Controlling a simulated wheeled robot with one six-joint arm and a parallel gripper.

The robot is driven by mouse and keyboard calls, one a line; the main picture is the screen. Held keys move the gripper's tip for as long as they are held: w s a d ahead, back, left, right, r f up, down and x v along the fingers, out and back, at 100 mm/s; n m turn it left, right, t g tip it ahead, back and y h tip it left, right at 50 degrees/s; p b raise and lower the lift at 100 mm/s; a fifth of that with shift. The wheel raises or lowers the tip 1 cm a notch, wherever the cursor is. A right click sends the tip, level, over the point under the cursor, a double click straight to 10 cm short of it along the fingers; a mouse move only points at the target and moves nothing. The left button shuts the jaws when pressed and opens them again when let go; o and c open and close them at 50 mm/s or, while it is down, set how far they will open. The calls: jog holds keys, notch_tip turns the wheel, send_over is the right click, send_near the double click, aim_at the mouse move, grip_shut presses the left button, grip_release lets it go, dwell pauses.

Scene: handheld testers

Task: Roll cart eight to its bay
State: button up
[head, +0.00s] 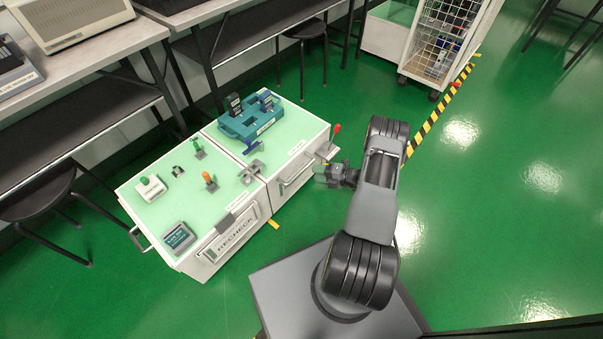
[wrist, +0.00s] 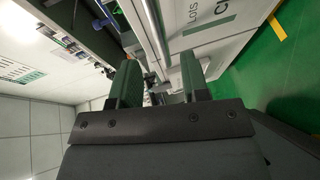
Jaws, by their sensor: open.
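A white cart (head: 297,158) with a pale green top stands right of a similar cart labelled RECHECK (head: 234,236); no number eight is readable on either. The right cart has a front bar handle (head: 297,180) and a red-knobbed lever (head: 335,133) at its corner. My gripper (head: 322,174) is open and empty, just off that cart's front near the handle. In the wrist view, a pale bar (wrist: 154,38) runs ahead of and between the open fingers (wrist: 158,78), beside a white panel with cut-off "Lots" lettering (wrist: 198,25). I cannot tell whether they touch.
A teal tray (head: 240,125) with handheld testers sits on the right cart. Benches (head: 110,40) and stools (head: 45,195) line the left. A wire cage trolley (head: 437,45) stands at the back beside a striped floor line (head: 432,118). Green floor (head: 500,200) is clear on the right.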

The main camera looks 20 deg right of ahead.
aim_at(301, 170)
jog(key=b+x, duration=0.1)
jog(key=x, duration=0.6)
jog(key=shift+w+a+b, duration=0.15)
jog(key=shift+b, duration=0.15)
grip_shut()
